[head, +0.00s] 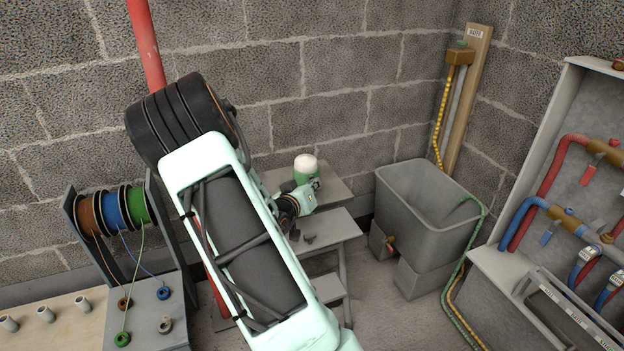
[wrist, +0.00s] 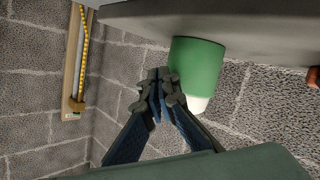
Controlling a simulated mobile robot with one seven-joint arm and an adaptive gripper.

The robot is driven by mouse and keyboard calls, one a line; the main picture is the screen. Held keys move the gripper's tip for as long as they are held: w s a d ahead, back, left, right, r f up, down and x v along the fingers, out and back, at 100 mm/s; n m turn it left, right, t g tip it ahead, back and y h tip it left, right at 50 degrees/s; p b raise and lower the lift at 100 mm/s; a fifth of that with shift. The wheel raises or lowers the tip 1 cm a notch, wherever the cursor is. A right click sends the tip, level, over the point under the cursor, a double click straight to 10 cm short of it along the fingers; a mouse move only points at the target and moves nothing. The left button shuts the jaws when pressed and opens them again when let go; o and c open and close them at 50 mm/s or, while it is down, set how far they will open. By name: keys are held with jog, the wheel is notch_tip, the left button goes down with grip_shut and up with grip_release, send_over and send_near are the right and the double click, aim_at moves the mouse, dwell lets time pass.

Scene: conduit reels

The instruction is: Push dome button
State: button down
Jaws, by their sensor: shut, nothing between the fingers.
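The dome button has a green cylindrical body with a white domed top (head: 305,165). It stands upright on the top step of a grey stepped stand (head: 333,193). In the wrist view, which is turned upside down, the green body (wrist: 196,62) hangs from the stand's grey surface (wrist: 250,22) with the white dome pointing down. My gripper (head: 316,184) is shut and empty, at the button's lower right in the head view. In the wrist view its closed fingertips (wrist: 158,76) overlap the edge of the green body. I cannot tell whether they touch it.
A grey tub (head: 425,215) with a tap and green hose stands to the right. A pipe panel (head: 560,220) is at far right. Cable reels (head: 112,210) stand left. A red pipe (head: 146,45) rises along the block wall behind. Small dark pieces lie on the stand's lower step.

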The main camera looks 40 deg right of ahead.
jog(key=shift+s, duration=0.2)
jog(key=shift+s+a, duration=0.25)
jog(key=shift+s, duration=0.7)
jog(key=shift+s+a, duration=0.25)
jog(key=shift+s, duration=0.75)
jog(key=shift+s+a, duration=0.25)
jog(key=shift+s, duration=0.7)
